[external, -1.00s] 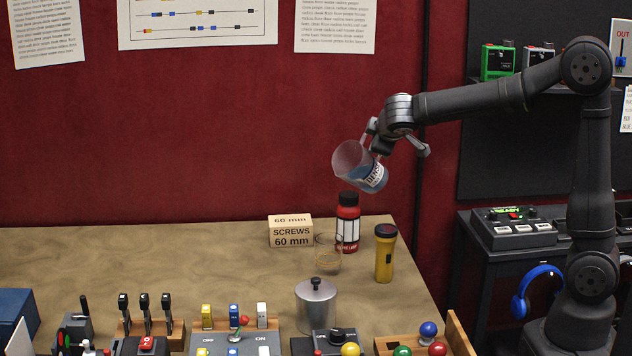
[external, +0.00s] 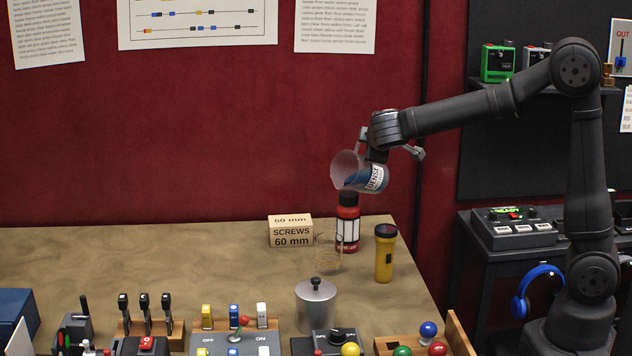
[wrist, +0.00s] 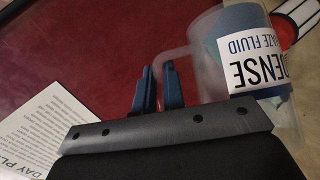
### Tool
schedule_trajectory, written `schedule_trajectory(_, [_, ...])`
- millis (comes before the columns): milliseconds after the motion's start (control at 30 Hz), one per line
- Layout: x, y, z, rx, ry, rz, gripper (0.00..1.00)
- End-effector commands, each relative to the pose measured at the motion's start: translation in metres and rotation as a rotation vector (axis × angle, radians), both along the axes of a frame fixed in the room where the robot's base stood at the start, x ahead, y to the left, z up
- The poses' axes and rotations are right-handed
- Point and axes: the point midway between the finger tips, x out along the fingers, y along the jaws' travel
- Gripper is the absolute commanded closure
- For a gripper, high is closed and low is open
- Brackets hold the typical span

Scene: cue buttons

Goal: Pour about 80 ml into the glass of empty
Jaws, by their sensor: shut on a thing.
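My gripper (external: 371,150) is shut on the handle of a clear jug (external: 345,163) with blue fluid and a white label. The jug is tilted, its mouth towards the lower left, above the table. In the wrist view the blue fingers (wrist: 160,88) are at the jug's handle, and the label reading "DENSE" (wrist: 255,75) faces the camera. I cannot see a stream or clearly tell any fluid in the glass.
A red bottle (external: 347,228) stands right behind the glass, under the jug. A yellow torch (external: 384,258) is to the right, a screws box (external: 290,232) to the left, a metal pot (external: 316,305) in front. Switches and buttons line the front edge. The table's left middle is clear.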

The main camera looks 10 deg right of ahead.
Motion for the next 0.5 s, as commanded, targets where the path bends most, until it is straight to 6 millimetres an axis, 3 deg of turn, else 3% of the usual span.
schedule_trajectory(500, [-0.0039,0.0056,0.0017,-0.066,-0.051,0.0,1.0])
